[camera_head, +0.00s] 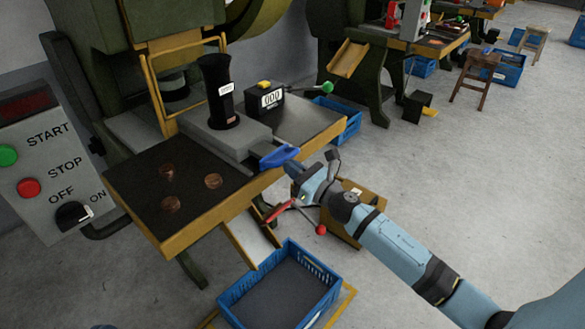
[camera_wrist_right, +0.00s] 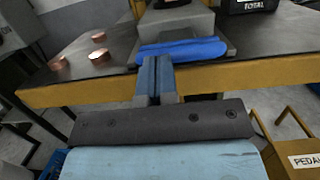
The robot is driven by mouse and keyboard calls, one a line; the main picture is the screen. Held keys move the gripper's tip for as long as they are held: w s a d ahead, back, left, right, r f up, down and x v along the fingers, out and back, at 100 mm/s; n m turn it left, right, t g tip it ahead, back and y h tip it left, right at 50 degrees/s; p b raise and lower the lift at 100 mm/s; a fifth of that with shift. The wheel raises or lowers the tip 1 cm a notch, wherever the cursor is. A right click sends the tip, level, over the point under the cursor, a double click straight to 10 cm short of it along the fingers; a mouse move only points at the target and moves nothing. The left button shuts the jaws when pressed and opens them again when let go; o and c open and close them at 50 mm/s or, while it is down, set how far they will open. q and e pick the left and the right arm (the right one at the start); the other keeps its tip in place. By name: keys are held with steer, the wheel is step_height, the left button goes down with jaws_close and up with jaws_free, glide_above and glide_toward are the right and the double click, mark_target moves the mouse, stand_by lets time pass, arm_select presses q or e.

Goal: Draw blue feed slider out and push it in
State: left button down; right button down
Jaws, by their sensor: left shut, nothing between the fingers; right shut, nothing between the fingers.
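The blue feed slider handle (camera_head: 279,156) sticks out at the front of the grey feed block (camera_head: 226,133) on the press table. It also shows in the right wrist view (camera_wrist_right: 195,50) as a wide blue bar. My right gripper (camera_head: 292,167) is shut and empty, with its fingertips at the front face of the blue handle. In the right wrist view its closed fingers (camera_wrist_right: 155,72) point at the handle and seem to touch it or nearly so. A black tube (camera_head: 219,95) stands upright on the feed block. My left gripper is not in view.
Several copper discs (camera_head: 213,181) lie on the dark table top left of the feed block. A black counter box (camera_head: 265,103) stands behind it. A control panel (camera_head: 50,165) is at the left. A blue crate (camera_head: 330,277) sits on the floor below the table.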

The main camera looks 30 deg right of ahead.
mark_target(281, 160)
steer(key=x, duration=0.4)
steer(key=shift+w+f, duration=0.1)
steer(key=shift+f, duration=0.25)
steer(key=shift+r, duration=0.15)
arm_select(q)
steer(key=shift+s+d+r, duration=0.2)
steer(key=shift+d+r, duration=0.1)
steer(key=shift+r, duration=0.25)
arm_select(e)
steer(key=shift+d+r, duration=0.1)
arm_select(q)
steer(key=shift+a+f, duration=0.1)
steer(key=shift+f, duration=0.05)
